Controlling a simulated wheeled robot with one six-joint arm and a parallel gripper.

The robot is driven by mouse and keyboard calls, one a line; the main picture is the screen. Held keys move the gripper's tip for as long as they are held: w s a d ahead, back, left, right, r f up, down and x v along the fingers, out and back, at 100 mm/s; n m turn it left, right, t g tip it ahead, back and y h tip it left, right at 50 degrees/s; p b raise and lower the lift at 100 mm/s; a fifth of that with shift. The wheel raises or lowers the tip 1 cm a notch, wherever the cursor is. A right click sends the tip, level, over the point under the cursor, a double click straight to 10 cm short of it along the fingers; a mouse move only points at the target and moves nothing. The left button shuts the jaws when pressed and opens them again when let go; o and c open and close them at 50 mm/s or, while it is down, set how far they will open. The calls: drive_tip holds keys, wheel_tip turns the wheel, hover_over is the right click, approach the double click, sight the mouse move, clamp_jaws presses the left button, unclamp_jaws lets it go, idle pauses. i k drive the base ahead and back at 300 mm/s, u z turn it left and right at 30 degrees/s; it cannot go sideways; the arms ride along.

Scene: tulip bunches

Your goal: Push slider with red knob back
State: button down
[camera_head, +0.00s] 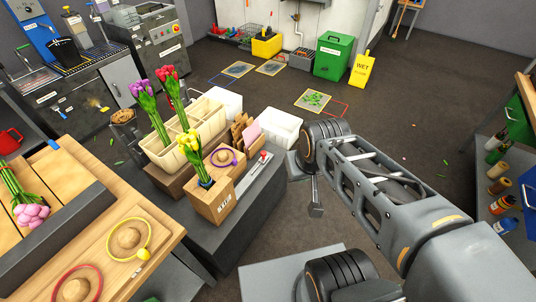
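A small red knob (263,155) shows near the upper right end of a narrow light-grey slider (252,173). The slider lies on the dark grey bench, just right of a wooden box with yellow tulips. My gripper (316,209) appears to hang down at the end of my arm, right of the slider and clearly apart from it. It is small and seen from behind, so its fingers cannot be told apart. Nothing is seen held in it.
The wooden tulip box (214,204) and a cream divided crate (180,135) with purple and red tulips stand left of the slider. A white bin (280,128) stands behind it. A wooden table (120,235) fills the lower left. Open floor lies beyond my arm.

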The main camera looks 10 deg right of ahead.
sight(264, 159)
drive_tip(key=u, duration=0.45)
drive_tip(key=k, duration=0.25)
drive_tip(key=z, duration=1.05)
drive_tip(key=i, duration=1.3)
drive_tip(key=u, duration=0.6)
